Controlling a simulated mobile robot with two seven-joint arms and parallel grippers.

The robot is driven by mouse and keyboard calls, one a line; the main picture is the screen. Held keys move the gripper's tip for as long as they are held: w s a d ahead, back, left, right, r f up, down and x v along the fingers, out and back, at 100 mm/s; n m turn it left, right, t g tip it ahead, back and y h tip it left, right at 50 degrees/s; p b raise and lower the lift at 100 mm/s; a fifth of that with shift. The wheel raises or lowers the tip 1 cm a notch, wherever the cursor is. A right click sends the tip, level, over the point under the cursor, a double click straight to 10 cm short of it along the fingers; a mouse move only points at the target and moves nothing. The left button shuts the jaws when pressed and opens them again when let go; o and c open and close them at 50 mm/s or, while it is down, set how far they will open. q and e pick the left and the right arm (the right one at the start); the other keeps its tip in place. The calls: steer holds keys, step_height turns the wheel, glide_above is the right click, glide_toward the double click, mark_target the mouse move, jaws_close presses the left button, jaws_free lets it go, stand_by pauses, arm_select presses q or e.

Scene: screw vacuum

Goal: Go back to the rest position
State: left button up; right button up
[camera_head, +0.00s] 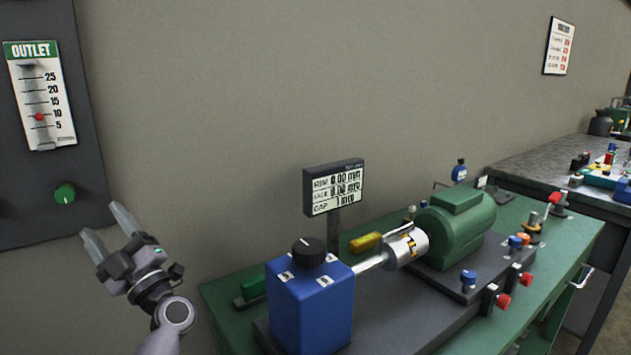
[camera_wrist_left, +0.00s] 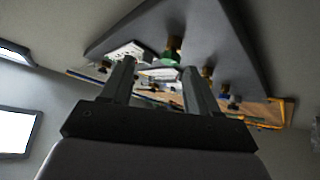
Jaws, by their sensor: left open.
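My left gripper (camera_head: 104,228) is raised at the left of the head view, in front of the wall and just below and right of a green knob (camera_head: 65,192) on the dark outlet panel (camera_head: 88,150). Its two fingers are spread apart with nothing between them. In the left wrist view the left gripper (camera_wrist_left: 158,75) also shows open and empty, with a grey panel (camera_wrist_left: 225,35) bearing fittings beyond it. My right gripper is not in view.
A green bench (camera_head: 225,300) holds a blue box (camera_head: 312,305) with a black knob, a green motor (camera_head: 458,230) and a small display (camera_head: 334,188). A second bench (camera_head: 545,165) stands at the far right. The wall space between panel and display is clear.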

arm_select(q)
steer(key=s+d+f+m+t+h+p, duration=0.1)
steer(key=s+d+f+m+t+h, duration=0.2)
steer(key=d+f+m+t+h, duration=0.5)
steer(key=s+d+f+m+t+h+p, duration=0.15)
steer(key=d+f+m+h, duration=0.45)
steer(key=f+m+h, duration=0.6)
steer(key=s+d+f+m+g+h, duration=0.2)
steer(key=s+f+g, duration=0.3)
steer(key=s, duration=0.5)
steer(key=s+d+f+m+g+h+p, duration=0.1)
steer(key=s+d+f+m+g+h, duration=0.1)
steer(key=s+f+g, duration=0.3)
steer(key=s+d+f, duration=0.1)
steer(key=s+f, duration=0.3)
steer(key=s, duration=0.2)
steer(key=shift+f+h+p, duration=0.3)
steer(key=shift+f, duration=0.05)
